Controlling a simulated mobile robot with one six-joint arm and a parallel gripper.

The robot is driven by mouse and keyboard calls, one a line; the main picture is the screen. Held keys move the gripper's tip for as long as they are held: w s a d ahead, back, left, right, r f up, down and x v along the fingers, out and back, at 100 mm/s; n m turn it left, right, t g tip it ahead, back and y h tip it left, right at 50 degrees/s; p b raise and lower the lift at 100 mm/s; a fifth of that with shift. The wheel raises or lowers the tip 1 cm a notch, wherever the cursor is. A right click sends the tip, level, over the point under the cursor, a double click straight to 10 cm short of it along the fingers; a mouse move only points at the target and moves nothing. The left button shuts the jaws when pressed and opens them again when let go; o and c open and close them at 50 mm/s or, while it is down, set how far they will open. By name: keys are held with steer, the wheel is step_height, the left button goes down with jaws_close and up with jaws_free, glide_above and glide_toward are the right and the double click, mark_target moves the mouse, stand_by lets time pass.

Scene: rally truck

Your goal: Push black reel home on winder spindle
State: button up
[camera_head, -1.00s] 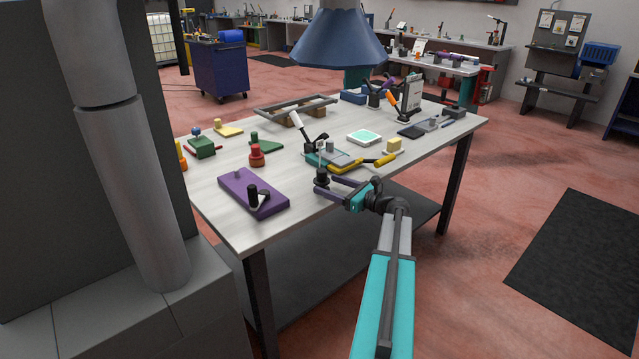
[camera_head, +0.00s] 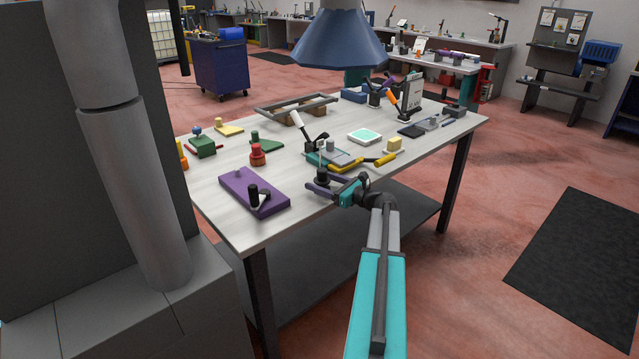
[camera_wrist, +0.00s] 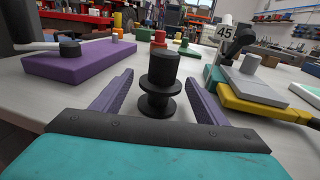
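The black reel (camera_wrist: 160,83), a flanged spool with a tall round top, stands upright on the table in the wrist view. It also shows near the table's front edge in the head view (camera_head: 322,175). My gripper (camera_wrist: 160,90) is open, with its purple fingers on either side of the reel and gaps showing. In the head view my gripper (camera_head: 322,188) is low at the table edge. A purple block (camera_head: 262,203) lies to the left, carrying a black knob with an arm (camera_head: 254,194) and a small grey peg (camera_head: 238,174). I cannot tell for sure which part is the winder spindle.
A grey-and-teal fixture (camera_head: 335,157) with yellow handles (camera_head: 346,168) stands close to the right of the reel. A red knobbed piece (camera_head: 257,155) and a green block (camera_head: 266,145) sit behind. The table between reel and purple block is clear.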

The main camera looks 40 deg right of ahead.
mark_target(327, 175)
steer(key=c, duration=1.1)
steer(key=shift+o, duration=0.2)
steer(key=shift+r, duration=0.2)
steer(key=shift+r, duration=0.9)
steer(key=shift+s+d+r+b, duration=0.15)
steer(key=shift+s+r+b, duration=0.25)
steer(key=shift+s+r, duration=0.25)
steer(key=s+d+r+b, duration=0.1)
steer(key=s+d, duration=0.2)
steer(key=s, duration=1.1)
steer(key=shift+s+d+r+b, duration=0.15)
steer(key=shift+d+r+b, duration=0.1)
steer(key=shift+b, duration=0.1)
